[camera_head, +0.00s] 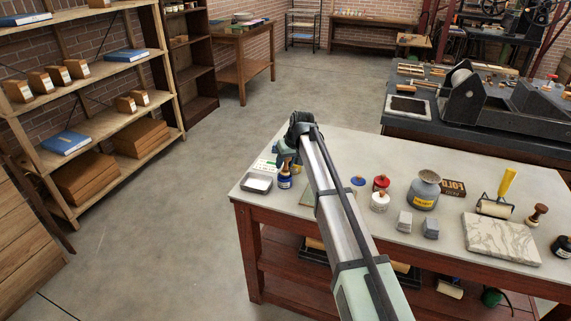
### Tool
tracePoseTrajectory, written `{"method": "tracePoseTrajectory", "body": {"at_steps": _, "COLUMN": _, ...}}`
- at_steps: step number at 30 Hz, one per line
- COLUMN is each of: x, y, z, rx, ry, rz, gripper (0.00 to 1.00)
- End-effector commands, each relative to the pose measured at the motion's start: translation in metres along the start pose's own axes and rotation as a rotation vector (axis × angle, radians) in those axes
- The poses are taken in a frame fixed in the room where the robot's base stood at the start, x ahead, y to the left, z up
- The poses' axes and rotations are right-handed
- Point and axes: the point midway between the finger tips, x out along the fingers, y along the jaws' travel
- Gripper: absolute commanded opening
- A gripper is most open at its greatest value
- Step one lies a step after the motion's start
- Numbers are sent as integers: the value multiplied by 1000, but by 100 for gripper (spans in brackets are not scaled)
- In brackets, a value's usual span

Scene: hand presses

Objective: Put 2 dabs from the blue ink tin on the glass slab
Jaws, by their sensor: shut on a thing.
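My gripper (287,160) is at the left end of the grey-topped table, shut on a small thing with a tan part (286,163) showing. What that thing is, I cannot tell for sure. It is right above a small dark blue container with a pale label (285,182); whether they touch is unclear. A round blue tin (358,181) stands just right of my arm, partly hidden by it. A flat greenish slab (307,198), perhaps the glass slab, lies left of my arm and is mostly hidden. I cannot make out any dabs on it.
A metal tray (257,183) and a white card (265,165) lie at the left. The front middle is clear.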

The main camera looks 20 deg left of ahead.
Motion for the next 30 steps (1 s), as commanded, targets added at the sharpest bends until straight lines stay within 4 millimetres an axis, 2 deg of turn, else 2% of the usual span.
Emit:
{"method": "tracePoseTrajectory", "body": {"at_steps": 21, "x": -45, "y": -6, "z": -17, "rx": 0, "ry": 2, "rz": 0, "gripper": 9}}
{"method": "tracePoseTrajectory", "body": {"at_steps": 30, "x": -56, "y": -8, "z": -21, "rx": 0, "ry": 2, "rz": 0, "gripper": 9}}
